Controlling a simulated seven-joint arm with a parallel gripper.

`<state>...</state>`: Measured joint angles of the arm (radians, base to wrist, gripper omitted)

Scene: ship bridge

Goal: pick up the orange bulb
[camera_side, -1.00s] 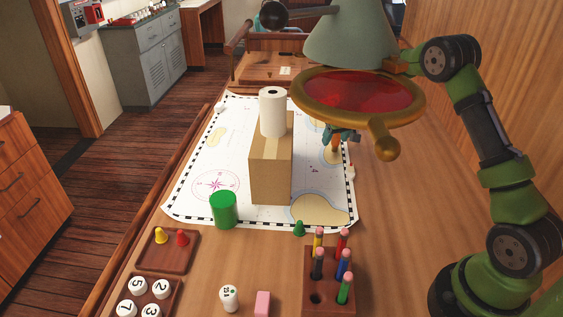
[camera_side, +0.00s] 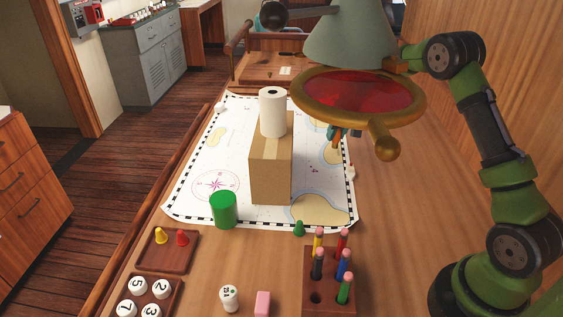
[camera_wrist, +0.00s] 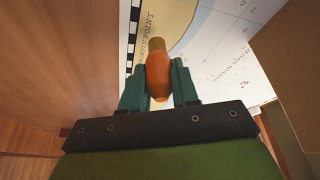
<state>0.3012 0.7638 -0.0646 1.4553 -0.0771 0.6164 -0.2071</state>
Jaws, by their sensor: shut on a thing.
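The orange bulb (camera_wrist: 158,72) shows in the wrist view between the two teal fingers of my gripper (camera_wrist: 160,85), with its brownish-gold base pointing away from the palm. My gripper is shut on the bulb, over the edge of the chart. In the side view my gripper (camera_side: 338,132) is a small teal shape just below the lamp's rim, right of the cardboard box. The lamp hides most of it there, and the bulb is hard to make out. The gap beneath the bulb cannot be judged.
A lamp with a red lens (camera_side: 358,92) hangs before my gripper in the side view. A cardboard box (camera_side: 270,175) with a white roll (camera_side: 272,112) on top stands close to the left. A green cylinder (camera_side: 223,210) and a pencil block (camera_side: 318,285) stand nearer the camera.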

